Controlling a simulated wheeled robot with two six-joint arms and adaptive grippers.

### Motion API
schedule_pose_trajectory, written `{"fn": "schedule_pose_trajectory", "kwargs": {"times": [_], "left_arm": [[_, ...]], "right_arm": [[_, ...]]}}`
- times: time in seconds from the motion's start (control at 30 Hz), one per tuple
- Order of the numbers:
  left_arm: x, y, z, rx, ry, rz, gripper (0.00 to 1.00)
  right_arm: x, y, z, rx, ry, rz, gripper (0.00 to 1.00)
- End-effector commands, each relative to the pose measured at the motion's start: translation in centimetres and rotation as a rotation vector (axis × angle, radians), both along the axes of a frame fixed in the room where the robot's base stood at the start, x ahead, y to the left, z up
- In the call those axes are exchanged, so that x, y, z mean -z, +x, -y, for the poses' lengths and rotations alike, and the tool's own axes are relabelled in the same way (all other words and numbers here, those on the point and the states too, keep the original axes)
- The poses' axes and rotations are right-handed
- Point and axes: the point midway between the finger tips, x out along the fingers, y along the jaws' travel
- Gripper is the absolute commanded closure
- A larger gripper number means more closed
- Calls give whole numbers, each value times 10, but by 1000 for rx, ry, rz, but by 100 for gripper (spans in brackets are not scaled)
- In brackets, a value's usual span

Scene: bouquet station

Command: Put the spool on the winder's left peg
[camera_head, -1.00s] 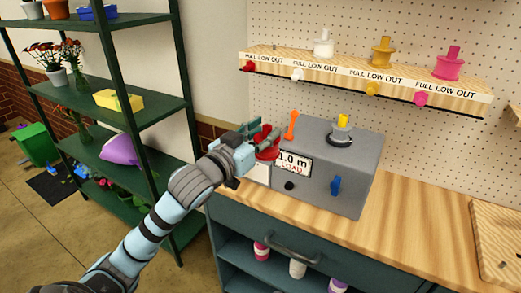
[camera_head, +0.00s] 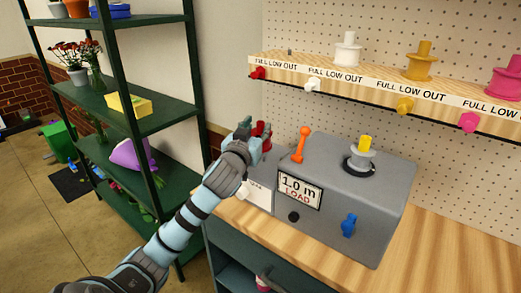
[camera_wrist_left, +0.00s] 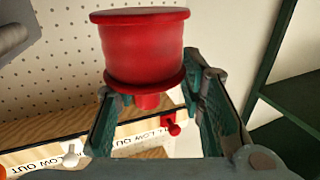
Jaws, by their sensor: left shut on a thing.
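The red spool (camera_head: 262,128) is in my left gripper (camera_head: 250,136), at the back left of the winder (camera_head: 385,190). In the left wrist view the spool (camera_wrist_left: 145,50) sits between the two fingers (camera_wrist_left: 155,105), its wide flanged body beyond them. The winder is a grey box with an orange lever (camera_head: 301,144), a "1.0 m LOAD" sign (camera_head: 299,190) and a blue knob (camera_head: 349,225). A peg with a yellow top (camera_head: 365,144) stands on its top. My gripper and forearm cover part of the winder's lower left section (camera_head: 260,193); I see no left peg. My right gripper is out of view.
A spool shelf (camera_head: 380,80) above the winder holds white (camera_head: 347,50), yellow (camera_head: 420,62) and pink (camera_head: 507,77) spools; its red-knob place is empty. A green rack (camera_head: 150,118) stands at left. The bench (camera_head: 440,240) is clear right of the winder.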

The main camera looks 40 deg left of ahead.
Motion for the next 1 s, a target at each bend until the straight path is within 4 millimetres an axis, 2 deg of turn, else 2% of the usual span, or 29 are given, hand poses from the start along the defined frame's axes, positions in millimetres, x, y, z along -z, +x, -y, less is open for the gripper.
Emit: {"fn": "schedule_pose_trajectory", "kwargs": {"times": [0.1,0.23,0.57,0.6,0.7,1.0], "left_arm": [[21,3,4,7,-3,-1,93],[44,3,4,7,-1,0,93],[46,2,2,5,-1,1,93],[46,2,2,5,-1,1,58],[45,2,2,5,-1,1,44],[44,1,2,4,0,2,44]], "right_arm": [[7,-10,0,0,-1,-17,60],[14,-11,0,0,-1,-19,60],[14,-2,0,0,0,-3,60],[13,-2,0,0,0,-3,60],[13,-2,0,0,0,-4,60],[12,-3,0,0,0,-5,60]]}}
